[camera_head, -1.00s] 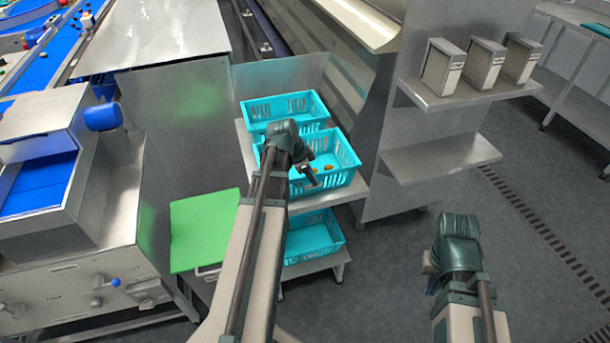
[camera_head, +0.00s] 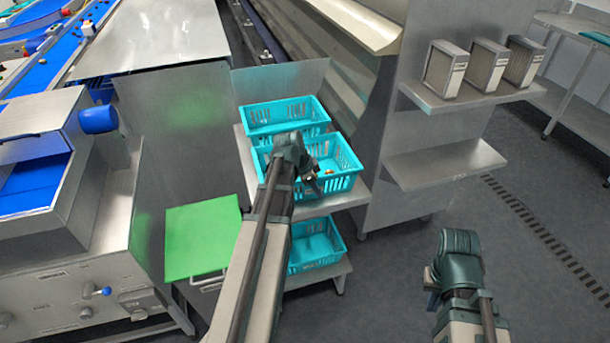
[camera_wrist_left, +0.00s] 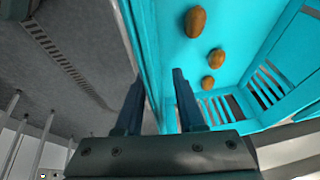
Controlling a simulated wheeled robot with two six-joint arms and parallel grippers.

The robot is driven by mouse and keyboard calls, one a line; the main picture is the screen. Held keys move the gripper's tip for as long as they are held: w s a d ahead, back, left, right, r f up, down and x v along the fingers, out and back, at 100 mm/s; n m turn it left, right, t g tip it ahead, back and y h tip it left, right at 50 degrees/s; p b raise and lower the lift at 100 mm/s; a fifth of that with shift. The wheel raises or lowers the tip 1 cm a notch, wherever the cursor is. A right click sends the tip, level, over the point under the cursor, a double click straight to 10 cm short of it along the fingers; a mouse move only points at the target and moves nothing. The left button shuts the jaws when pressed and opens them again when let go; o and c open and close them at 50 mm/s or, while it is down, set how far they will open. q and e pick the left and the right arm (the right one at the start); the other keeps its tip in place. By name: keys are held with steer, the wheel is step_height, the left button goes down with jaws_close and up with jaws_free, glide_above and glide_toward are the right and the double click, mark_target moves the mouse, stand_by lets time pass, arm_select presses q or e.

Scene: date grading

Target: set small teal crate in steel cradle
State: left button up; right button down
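A teal crate (camera_head: 341,184) stands on the middle level of a steel rack, with a few dates inside. In the left wrist view its wall (camera_wrist_left: 152,55) runs between my finger tips, and three brown dates lie on its floor. My left gripper (camera_head: 312,185) is at this crate's near side, pointing down. Its fingers (camera_wrist_left: 158,85) are apart, one on each side of the wall. My right gripper (camera_head: 432,282) hangs low at the right, away from the crates; its fingers are not clear. I cannot tell which steel part is the cradle.
Another teal crate (camera_head: 285,113) stands behind, and one (camera_head: 318,250) sits on the level below. A green panel (camera_head: 203,240) is left of the rack. The floor at right is clear.

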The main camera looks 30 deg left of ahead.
arm_select(q)
jaws_close()
stand_by(1.2)
